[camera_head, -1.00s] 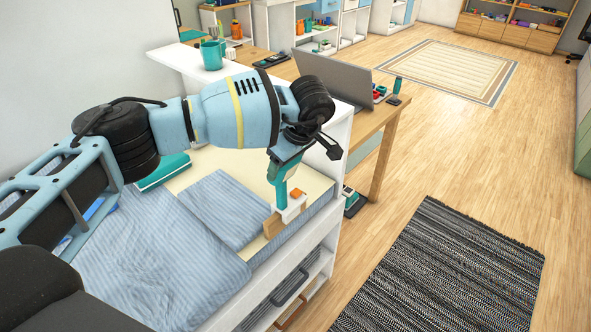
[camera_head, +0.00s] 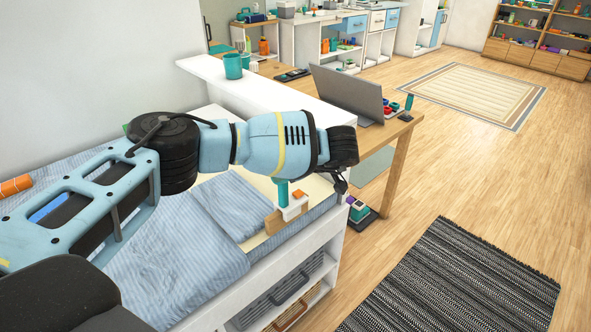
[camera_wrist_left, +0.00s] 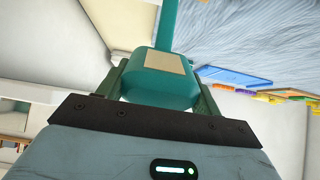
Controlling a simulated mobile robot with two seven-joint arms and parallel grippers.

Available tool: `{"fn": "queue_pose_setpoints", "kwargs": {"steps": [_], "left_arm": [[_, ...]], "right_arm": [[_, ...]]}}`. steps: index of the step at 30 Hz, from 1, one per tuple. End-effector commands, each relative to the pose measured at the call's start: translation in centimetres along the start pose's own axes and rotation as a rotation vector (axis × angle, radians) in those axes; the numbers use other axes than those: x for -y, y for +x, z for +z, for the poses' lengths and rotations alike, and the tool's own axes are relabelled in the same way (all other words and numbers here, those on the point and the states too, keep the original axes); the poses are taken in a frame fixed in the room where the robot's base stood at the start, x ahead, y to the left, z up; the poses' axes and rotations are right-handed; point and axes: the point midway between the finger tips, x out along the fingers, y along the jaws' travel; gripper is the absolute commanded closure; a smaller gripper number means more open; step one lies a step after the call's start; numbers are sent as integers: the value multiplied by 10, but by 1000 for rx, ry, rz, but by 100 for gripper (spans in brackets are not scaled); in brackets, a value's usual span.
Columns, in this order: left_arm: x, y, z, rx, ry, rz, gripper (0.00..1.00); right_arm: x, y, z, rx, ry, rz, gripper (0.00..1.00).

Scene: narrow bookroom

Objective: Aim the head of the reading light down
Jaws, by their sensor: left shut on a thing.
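The reading light has a teal stem (camera_head: 282,192) and a white clamp with an orange part (camera_head: 293,208) at the bed's edge. Its head is hidden behind my left arm in the head view. In the left wrist view the teal lamp head (camera_wrist_left: 160,82), with a pale square panel, sits between the two fingers of my left gripper (camera_wrist_left: 161,88). The gripper is shut on the head, and a teal stem runs away from it toward the top of the picture. In the head view my left gripper is mostly hidden behind the wrist. My right gripper is not in view.
The bed has striped blue bedding (camera_head: 190,265). A wooden desk (camera_head: 405,128) holds a laptop (camera_head: 345,92). The floor right of the bed is open, with a dark rug (camera_head: 455,285).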

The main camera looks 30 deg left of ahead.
Motion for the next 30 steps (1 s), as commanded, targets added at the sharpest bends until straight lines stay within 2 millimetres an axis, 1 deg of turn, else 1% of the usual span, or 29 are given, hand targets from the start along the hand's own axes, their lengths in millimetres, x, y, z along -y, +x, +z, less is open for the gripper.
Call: {"fn": "queue_pose_setpoints", "kwargs": {"steps": [6, 12, 18, 30], "left_arm": [[0, 0, 5, -131, 2, 3, 76], [0, 2, 9, -207, 2, 3, 76], [0, 3, 11, -240, -1, 2, 76], [0, 3, 11, -244, -1, 2, 76]], "right_arm": [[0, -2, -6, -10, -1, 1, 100], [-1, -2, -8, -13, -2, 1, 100], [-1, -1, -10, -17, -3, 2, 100], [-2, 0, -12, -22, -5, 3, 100]]}}
